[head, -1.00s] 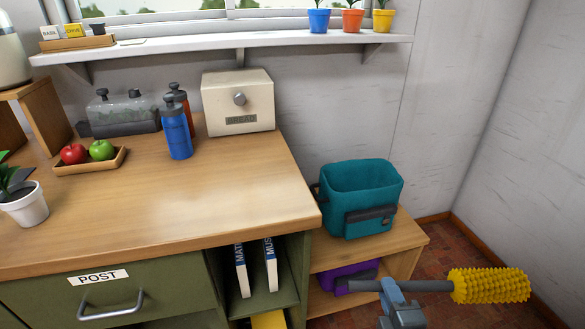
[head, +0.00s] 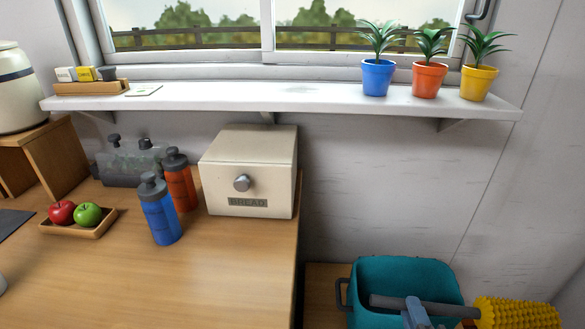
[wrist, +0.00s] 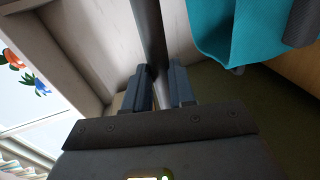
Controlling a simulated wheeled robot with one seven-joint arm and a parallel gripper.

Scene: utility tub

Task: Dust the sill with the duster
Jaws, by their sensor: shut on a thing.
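The duster (head: 515,313) has a fluffy yellow head and a dark grey handle. My gripper (head: 415,308) is shut on the handle at the lower right of the head view, in front of the teal bag. In the wrist view the handle (wrist: 150,35) runs between the two fingers of my gripper (wrist: 160,85). The white sill (head: 230,98) runs below the window, above and to the left of the duster. A faint greyish patch (head: 300,89) shows on the sill's middle. The duster is apart from the sill.
On the sill stand blue (head: 377,77), orange (head: 429,79) and yellow (head: 478,82) plant pots at the right, and a seed-packet tray (head: 92,89) at the left. Below are a bread box (head: 250,170), bottles (head: 158,212) and a teal bag (head: 395,268). The sill's middle is clear.

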